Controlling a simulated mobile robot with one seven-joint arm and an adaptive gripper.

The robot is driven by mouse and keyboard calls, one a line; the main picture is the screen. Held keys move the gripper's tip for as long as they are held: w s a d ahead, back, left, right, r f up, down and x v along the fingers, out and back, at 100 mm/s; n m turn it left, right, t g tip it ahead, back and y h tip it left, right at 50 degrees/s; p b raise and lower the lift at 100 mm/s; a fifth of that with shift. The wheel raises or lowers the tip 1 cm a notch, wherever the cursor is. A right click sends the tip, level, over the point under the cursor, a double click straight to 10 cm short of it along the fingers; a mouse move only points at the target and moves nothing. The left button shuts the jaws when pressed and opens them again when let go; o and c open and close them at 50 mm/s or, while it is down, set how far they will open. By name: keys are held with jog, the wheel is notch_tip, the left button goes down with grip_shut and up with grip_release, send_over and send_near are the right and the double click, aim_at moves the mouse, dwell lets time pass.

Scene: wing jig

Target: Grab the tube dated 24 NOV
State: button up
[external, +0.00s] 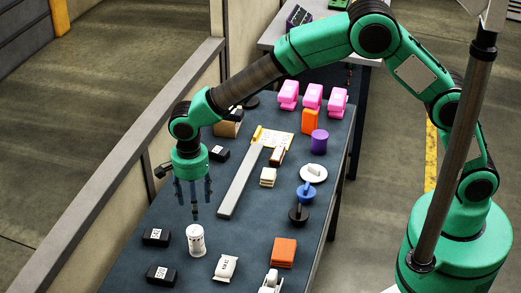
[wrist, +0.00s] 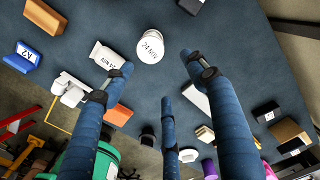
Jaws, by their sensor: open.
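A white cylindrical container (external: 195,240) stands on the dark blue table, with dark marks on its side. In the wrist view the white container (wrist: 149,45) carries lettering that looks like "24 N" plus letters I cannot read surely. A flatter white packet or tube (external: 225,267) lies to its right; it also shows in the wrist view (wrist: 107,55), its lettering too small to read surely. My gripper (external: 193,195) points down with its blue fingers spread, above and just behind the container. In the wrist view my gripper (wrist: 157,72) is open and empty, the container beyond its fingertips.
Black labelled boxes (external: 156,237) (external: 161,274) lie left of the container. An orange box (external: 284,252) and a white object (external: 271,282) lie to the right. A long grey T-shaped piece (external: 241,183) lies behind. A low wall (external: 133,158) runs along the table's left side.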

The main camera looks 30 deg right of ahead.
aim_at(194, 230)
jog(key=shift+s+a+f, duration=0.8)
jog(key=shift+a+f, duration=0.15)
jog(key=shift+a, duration=0.05)
jog(key=shift+f+b, duration=0.35)
jog(key=shift+f, duration=3.95)
jog(key=shift+d+f, duration=0.1)
jog(key=shift+f, duration=0.05)
jog(key=shift+d+f+b, duration=0.1)
jog(key=shift+f+b, duration=0.3)
jog(key=shift+f, duration=2.05)
jog(key=c, duration=1.3)
